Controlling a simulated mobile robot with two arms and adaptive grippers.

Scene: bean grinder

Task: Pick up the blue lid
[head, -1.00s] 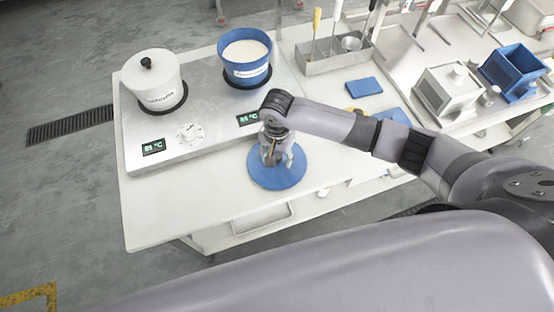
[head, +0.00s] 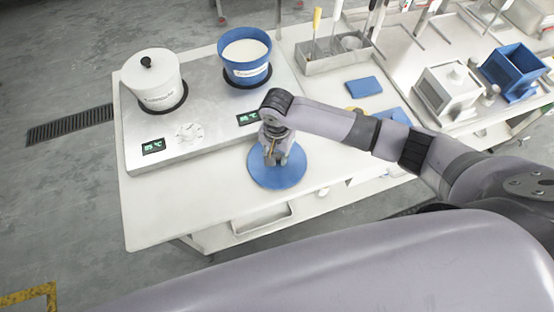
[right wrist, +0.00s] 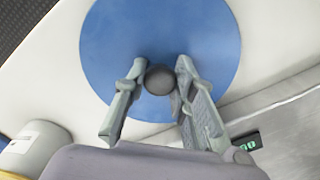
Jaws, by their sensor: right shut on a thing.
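The blue lid (head: 278,174) is a flat round disc on the white table in front of the hot plate. In the right wrist view the lid (right wrist: 160,30) shows with a dark round knob (right wrist: 159,80) at its middle. My right gripper (head: 273,158) is over the lid with its fingers pointing down. In the right wrist view the fingers of this gripper (right wrist: 160,84) are on either side of the knob, shut on it. The lid looks to be at table level; I cannot tell any gap beneath it. My left gripper is not in view.
A blue pot (head: 246,66) with white contents and no lid stands on the hot plate (head: 210,105). A white pot (head: 152,82) with a black-knobbed lid stands left of it. A tool rack (head: 335,62) and a blue box (head: 514,72) are to the right. The table's front-left corner is clear.

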